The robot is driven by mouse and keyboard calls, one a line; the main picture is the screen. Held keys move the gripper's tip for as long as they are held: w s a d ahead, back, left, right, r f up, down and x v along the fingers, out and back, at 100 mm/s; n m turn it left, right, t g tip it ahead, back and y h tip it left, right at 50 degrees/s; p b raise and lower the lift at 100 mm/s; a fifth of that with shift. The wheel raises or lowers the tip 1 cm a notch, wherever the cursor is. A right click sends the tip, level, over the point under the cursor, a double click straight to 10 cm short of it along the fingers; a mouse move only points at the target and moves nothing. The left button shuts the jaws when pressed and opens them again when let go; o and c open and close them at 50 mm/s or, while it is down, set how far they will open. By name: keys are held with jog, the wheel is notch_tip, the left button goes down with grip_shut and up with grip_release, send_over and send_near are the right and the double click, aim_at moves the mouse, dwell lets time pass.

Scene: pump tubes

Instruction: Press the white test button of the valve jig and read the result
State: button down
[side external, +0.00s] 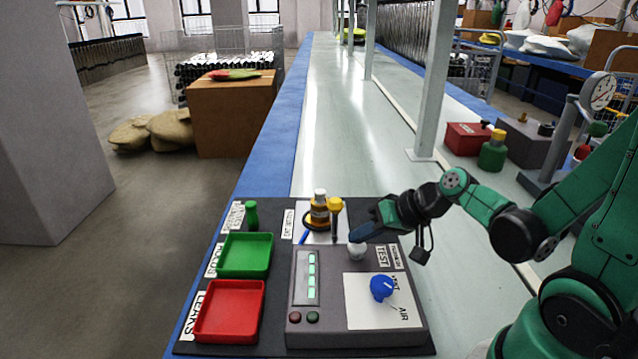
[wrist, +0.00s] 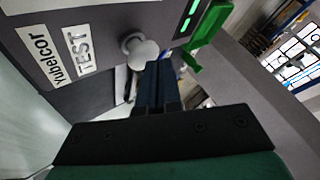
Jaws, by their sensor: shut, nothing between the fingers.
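The valve jig (side external: 335,335) is a grey box on a dark mat. Its white test button (side external: 356,252) is a round knob at the back, next to a TEST label (side external: 383,258). My gripper (side external: 358,238) is shut and empty, its dark fingertips right at the button; I cannot tell whether they touch. In the wrist view the button (wrist: 143,54) shows just beyond the shut fingertips (wrist: 159,70). The jig's display (side external: 307,278) shows several lit green bars. Below it, a red lamp (side external: 296,316) and a green lamp (side external: 313,317) look dull.
A blue knob (side external: 382,288) sits on the jig's white plate near an AIR label. A green tray (side external: 245,273) and a red LEAKS tray (side external: 230,338) lie to the left. A brass-coloured valve (side external: 319,214) and a yellow-topped post (side external: 335,206) stand behind the jig, close to my gripper.

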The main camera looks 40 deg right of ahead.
aim_at(362, 247)
jog(key=shift+f, duration=0.4)
jog(key=shift+r, duration=0.45)
jog(key=shift+r, duration=3)
